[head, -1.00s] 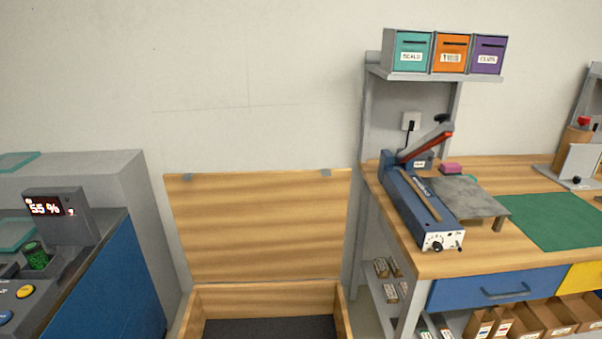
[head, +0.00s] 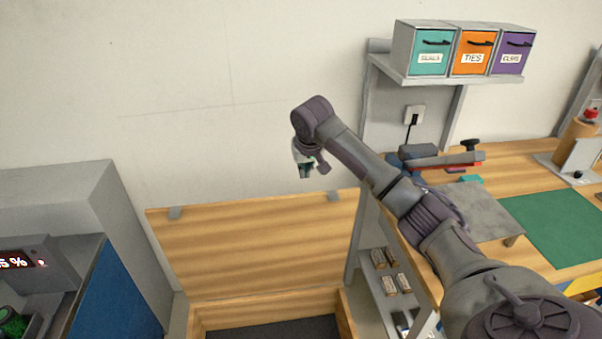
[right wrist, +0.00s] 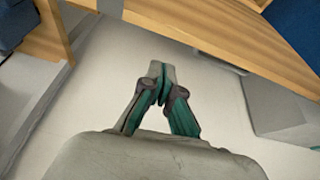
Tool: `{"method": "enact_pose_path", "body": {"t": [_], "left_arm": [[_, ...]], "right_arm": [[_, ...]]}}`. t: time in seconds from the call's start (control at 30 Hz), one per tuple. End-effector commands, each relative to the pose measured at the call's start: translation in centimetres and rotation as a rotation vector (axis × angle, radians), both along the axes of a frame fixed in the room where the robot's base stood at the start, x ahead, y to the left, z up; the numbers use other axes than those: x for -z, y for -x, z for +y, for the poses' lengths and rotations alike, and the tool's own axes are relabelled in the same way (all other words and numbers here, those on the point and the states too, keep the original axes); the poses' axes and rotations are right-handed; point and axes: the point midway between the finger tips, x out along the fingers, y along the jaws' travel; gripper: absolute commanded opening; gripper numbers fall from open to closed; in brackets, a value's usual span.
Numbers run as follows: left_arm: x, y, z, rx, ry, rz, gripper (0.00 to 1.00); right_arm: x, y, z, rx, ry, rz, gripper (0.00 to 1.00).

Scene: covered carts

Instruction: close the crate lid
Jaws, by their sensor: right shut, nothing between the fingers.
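The crate (head: 195,322) stands low at the bottom of the head view, with its dark inside partly showing. Its wooden lid (head: 240,250) stands open, raised upright at the back of the crate, with two grey tabs on its top edge. My right gripper (head: 307,172) is just above the lid's top edge, toward its right end, pointing down. In the right wrist view my right gripper (right wrist: 158,82) is shut and empty, over pale floor. A wooden panel (right wrist: 215,32), likely the lid, crosses the top of that view. My left gripper is out of view.
The workbench (head: 540,170) with a lever sealer (head: 450,162) and green mat (head: 550,230) is on the right, behind my right arm. A shelf of bins (head: 465,50) hangs above it. A grey and blue machine (head: 85,290) stands at the left, close to the lid.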

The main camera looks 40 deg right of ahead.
Motion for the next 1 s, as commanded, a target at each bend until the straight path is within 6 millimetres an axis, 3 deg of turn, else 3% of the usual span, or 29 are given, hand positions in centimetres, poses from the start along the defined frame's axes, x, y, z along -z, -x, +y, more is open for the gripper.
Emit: {"method": "enact_pose_path", "body": {"t": [0.03,0.1,0.2,0.8,1.0], "left_arm": [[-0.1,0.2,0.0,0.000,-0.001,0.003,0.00],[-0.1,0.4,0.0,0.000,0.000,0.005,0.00],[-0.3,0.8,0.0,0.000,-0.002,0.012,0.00],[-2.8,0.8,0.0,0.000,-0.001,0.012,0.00],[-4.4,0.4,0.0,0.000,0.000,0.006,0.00]], "right_arm": [[-1.4,-0.2,-0.9,0.026,-0.005,-0.008,0.00],[-2.4,-0.3,-1.5,0.048,-0.012,-0.013,0.00],[-2.4,-0.5,-1.9,0.058,-0.017,-0.013,0.00],[6.3,-3.9,-3.4,0.058,-0.017,-0.014,0.00],[6.3,-2.1,-2.7,0.053,-0.013,-0.015,0.00]]}}
